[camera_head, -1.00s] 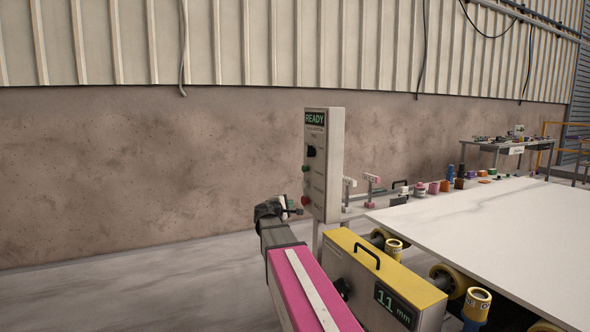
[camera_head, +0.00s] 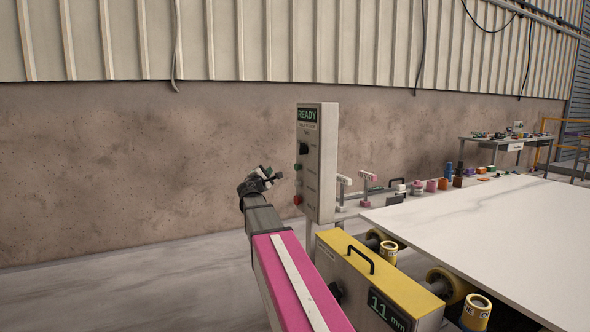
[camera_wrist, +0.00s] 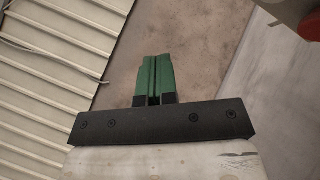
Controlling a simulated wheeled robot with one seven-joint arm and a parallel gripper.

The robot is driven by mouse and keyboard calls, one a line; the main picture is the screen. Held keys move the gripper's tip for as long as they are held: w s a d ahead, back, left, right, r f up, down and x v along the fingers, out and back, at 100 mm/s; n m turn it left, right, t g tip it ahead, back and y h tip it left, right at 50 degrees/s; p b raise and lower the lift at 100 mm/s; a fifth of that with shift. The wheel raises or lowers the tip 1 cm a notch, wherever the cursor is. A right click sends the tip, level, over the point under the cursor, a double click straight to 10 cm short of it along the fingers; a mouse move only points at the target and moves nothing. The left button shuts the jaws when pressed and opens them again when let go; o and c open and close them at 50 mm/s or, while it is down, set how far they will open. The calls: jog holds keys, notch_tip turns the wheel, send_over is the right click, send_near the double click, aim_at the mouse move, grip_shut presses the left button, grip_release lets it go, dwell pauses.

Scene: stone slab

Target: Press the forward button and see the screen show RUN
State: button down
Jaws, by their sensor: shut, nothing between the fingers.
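A grey upright control box (camera_head: 317,165) stands left of the slab. Its screen (camera_head: 307,115) reads READY in green. Its face carries a black knob (camera_head: 304,149), a green button (camera_head: 298,167) below it and a red button (camera_head: 298,199) lower down. The labels are too small to read, so I cannot tell which button is forward. My gripper (camera_head: 278,177) is just left of the box face, apart from it, at a height between the green and red buttons. In the wrist view its green fingers (camera_wrist: 154,60) are shut and empty. A red button (camera_wrist: 311,26) shows at the upper right corner.
A yellow-topped machine (camera_head: 385,280) with a display reading 11 mm stands in front, beside my pink arm. A white slab (camera_head: 480,235) rests on rollers at the right. Pots and small tools line its far edge. The floor at left (camera_head: 120,285) is clear.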

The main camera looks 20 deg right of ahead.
jog(key=d, duration=0.8)
jog(key=shift+w+d, duration=0.15)
jog(key=shift+d, duration=0.2)
jog(key=shift+d, duration=0.15)
dwell(1.8)
jog(key=shift+d, duration=0.25)
jog(key=shift+d, duration=0.55)
dwell(0.8)
jog(key=shift+a, duration=0.95)
jog(key=shift+a, duration=0.1)
jog(key=a, duration=0.4)
jog(key=shift+a, duration=0.4)
